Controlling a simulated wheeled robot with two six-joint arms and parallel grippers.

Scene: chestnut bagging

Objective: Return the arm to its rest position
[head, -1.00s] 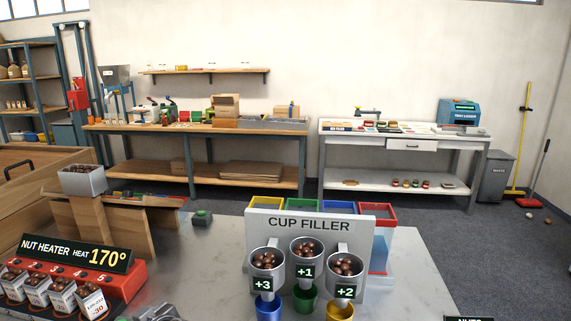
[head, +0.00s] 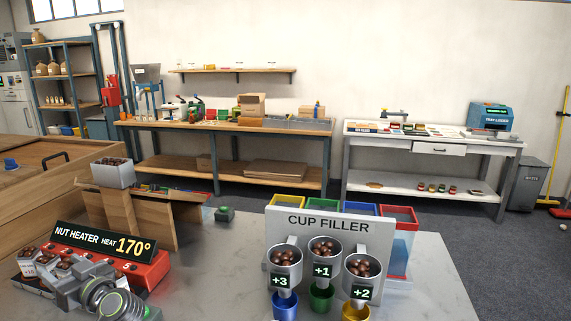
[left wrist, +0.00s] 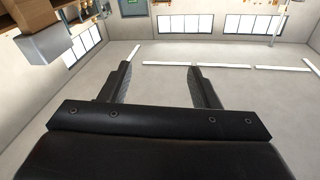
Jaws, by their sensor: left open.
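My left arm and gripper (head: 62,284) show at the lower left of the head view, in front of the red nut heater (head: 150,272). They hide part of its row of nut cartons. In the left wrist view, the two dark fingers of the left gripper (left wrist: 158,76) stand wide apart with nothing between them. My right gripper is in neither view.
The cup filler (head: 328,228) stands on the grey table (head: 215,268), with three nut-filled hoppers above coloured cups. A wooden stand carries a grey nut bin (head: 113,175) behind the heater. The table between heater and filler is mostly clear.

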